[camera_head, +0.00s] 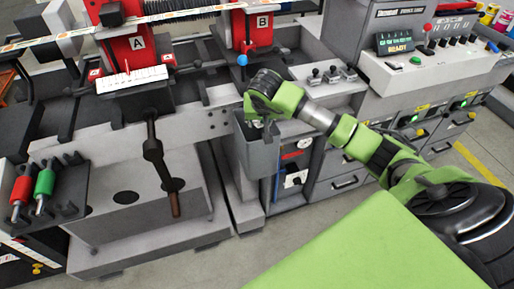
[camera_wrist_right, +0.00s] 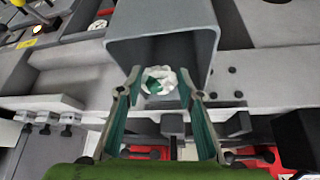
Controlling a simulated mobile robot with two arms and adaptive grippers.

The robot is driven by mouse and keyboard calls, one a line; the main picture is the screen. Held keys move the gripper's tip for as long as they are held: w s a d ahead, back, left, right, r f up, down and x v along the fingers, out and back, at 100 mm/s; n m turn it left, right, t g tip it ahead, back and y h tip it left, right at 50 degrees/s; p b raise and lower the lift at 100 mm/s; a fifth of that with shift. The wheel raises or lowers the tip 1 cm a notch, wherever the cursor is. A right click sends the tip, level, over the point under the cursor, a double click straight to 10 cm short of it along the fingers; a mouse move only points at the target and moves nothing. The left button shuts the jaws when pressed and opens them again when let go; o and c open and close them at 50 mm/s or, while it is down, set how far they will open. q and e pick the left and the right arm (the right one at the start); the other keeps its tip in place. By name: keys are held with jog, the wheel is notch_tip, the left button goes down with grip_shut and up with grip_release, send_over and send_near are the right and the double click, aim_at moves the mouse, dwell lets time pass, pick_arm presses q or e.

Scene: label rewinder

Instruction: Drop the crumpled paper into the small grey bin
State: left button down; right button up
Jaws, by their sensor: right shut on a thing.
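The small grey bin (camera_head: 258,155) hangs on the front of the machine, left of the drawers. Its open mouth faces my right wrist camera, where the bin (camera_wrist_right: 205,42) fills the top middle. The crumpled paper (camera_wrist_right: 158,80), white with a green patch, is between my right fingertips, in front of the bin's opening. My right gripper (camera_wrist_right: 160,88) is shut on it. In the head view my right gripper (camera_head: 262,122) points down over the bin's mouth, its fingers partly hidden. The paper cannot be made out there. My left gripper is not in view.
The machine's grey front plate (camera_head: 205,122) is close to the left of the bin. Small levers (camera_head: 330,75) stand on a ledge behind my right arm. A control panel (camera_head: 430,65) is at the right. Red and green rollers (camera_head: 44,182) are at the far left.

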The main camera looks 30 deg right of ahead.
jog(key=o, duration=0.8)
jog(key=v, duration=1.2)
jog(key=shift+a, duration=0.1)
